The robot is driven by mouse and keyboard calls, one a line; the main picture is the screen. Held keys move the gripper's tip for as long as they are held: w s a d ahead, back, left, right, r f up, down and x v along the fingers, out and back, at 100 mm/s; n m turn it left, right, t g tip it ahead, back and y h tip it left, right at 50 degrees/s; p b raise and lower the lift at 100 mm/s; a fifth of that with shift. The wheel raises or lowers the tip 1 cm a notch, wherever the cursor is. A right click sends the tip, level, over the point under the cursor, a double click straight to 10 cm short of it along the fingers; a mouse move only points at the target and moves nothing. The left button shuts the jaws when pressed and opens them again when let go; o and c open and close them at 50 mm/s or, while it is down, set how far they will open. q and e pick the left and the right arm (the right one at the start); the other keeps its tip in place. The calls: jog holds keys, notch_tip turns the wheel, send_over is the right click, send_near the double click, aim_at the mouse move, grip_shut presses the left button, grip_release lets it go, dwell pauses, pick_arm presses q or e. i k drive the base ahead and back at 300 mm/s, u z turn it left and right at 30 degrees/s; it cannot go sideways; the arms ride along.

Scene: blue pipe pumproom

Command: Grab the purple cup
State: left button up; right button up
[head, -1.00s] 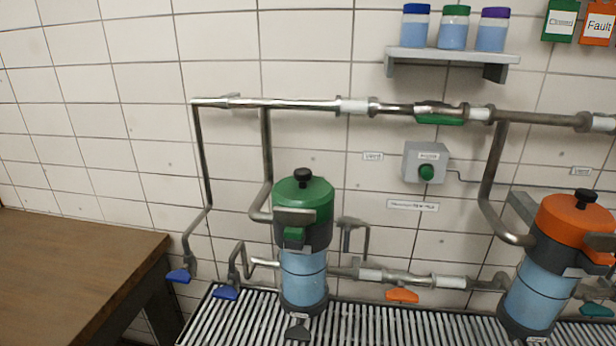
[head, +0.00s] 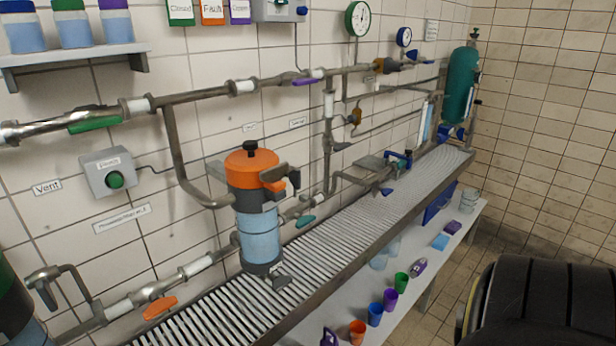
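A purple cup (head: 390,299) stands on the lower shelf under the slatted counter, in the right half of the head view. It is between a green cup (head: 401,282) behind it and a blue cup (head: 375,314) in front of it. An orange cup (head: 357,332) stands nearer still. Another small purple object (head: 329,338) shows at the bottom edge, partly cut off. Neither of my grippers is in view.
The slatted counter (head: 330,262) overhangs the lower shelf (head: 421,284). A filter with an orange lid (head: 252,168) stands on the counter. A large black rounded object (head: 545,305) fills the lower right. Tiled floor (head: 440,310) shows between it and the shelf.

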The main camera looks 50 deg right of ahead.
aim_at(391, 296)
jog(key=u, duration=0.15)
jog(key=k, duration=0.3)
jog(key=z, duration=2.75)
jog(key=k, duration=0.65)
jog(key=z, duration=0.85)
jog(key=k, duration=0.5)
jog(key=z, duration=0.35)
jog(key=i, duration=2)
jog(key=u, duration=1.65)
jog(key=i, duration=1.1)
jog(key=u, duration=1.15)
